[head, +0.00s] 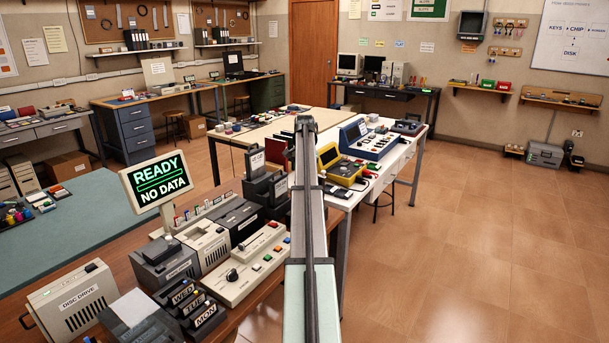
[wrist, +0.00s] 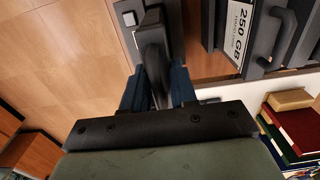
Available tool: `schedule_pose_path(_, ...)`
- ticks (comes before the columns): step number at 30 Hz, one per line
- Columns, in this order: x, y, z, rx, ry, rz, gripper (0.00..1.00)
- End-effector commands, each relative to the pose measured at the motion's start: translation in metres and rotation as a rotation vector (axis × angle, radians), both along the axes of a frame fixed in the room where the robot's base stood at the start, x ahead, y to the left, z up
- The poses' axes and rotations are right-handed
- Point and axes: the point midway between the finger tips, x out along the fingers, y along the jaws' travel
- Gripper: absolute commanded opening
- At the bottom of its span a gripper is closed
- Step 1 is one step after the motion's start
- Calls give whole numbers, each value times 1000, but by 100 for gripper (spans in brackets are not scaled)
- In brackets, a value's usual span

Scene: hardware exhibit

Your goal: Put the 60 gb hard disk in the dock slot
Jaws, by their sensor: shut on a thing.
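In the wrist view my gripper (wrist: 158,88) has its two blue fingers shut on a black handle (wrist: 152,45). The handle joins a dark unit whose label does not show, so I cannot read whether it is the 60 GB disk. Just right of it a dark disk with a handle carries a white "250 GB" label (wrist: 238,30). In the head view my arm hides the gripper and what it holds. Dark upright units (head: 257,165), one with a white label, stand left of the arm. I cannot make out the dock slot for certain.
A screen reading "READY NO DATA" (head: 158,183) stands on the crowded left bench. A grey console (head: 245,265) and a disk drive box (head: 75,300) are close by. A yellow device (head: 340,165) sits on the white table right of my arm. The floor (head: 480,230) at right is clear.

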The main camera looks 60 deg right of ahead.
Motion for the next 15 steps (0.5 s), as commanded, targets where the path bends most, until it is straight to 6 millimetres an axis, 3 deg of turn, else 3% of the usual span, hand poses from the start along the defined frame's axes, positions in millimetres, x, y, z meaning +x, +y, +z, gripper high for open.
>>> schedule_pose_path(15,0,0,-17,-1,-1,0,0)
